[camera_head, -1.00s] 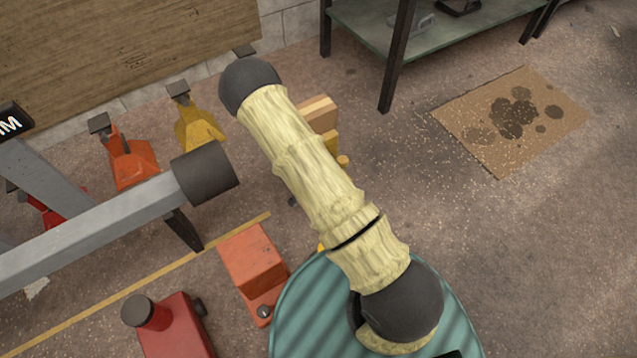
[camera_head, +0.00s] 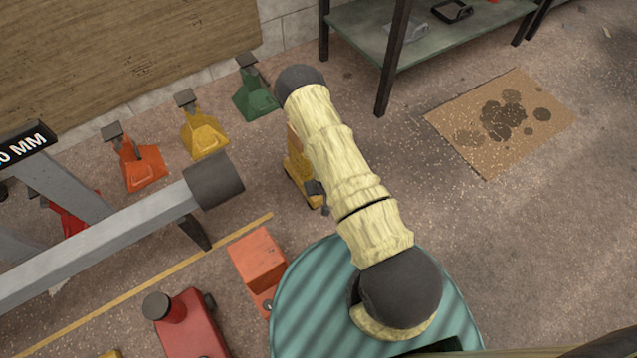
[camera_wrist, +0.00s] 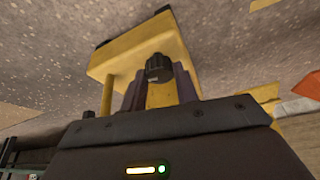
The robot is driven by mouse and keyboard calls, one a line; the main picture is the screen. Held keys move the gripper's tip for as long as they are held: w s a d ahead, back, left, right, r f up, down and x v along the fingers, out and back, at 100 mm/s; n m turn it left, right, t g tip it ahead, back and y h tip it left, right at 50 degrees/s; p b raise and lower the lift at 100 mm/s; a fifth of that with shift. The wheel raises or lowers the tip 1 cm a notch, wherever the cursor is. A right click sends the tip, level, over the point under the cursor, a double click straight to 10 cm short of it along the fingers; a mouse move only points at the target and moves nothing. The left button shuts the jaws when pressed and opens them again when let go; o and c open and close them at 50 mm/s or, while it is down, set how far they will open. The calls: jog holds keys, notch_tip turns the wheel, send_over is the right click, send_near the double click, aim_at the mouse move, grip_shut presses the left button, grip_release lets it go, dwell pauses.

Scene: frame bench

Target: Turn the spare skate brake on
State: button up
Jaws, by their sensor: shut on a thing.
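A yellow piece (camera_head: 300,180) with a dark part at its lower right shows just left of my arm in the head view; I take it to be the spare skate, though no label shows. In the wrist view a yellow body (camera_wrist: 150,45) with a flat plate and a ribbed black knob (camera_wrist: 158,68) fills the top middle. My gripper (camera_wrist: 159,94) is shut on the yellow upright below the knob, with dark fingers on both sides. In the head view my arm hides the gripper. I cannot tell whether the knob is the brake or how it is set.
Green (camera_head: 255,98), yellow (camera_head: 204,135) and orange (camera_head: 140,168) stands line the left back. A grey beam (camera_head: 110,240) with a dark end juts in from the left. Orange (camera_head: 258,260) and red (camera_head: 190,325) units sit at front left. Floor is open right, around a stained mat (camera_head: 500,120).

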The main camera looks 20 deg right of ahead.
jog(key=shift+w+d+r+n+y+p, duration=0.1)
jog(key=shift+n+y+p, duration=0.3)
jog(key=shift+n+p, duration=0.6)
jog(key=o, duration=1)
jog(key=shift+n, duration=0.3)
jog(key=p+v, duration=0.7)
jog(key=v, duration=1)
jog(key=shift+w+d+r, duration=0.1)
jog(key=shift+r, duration=0.05)
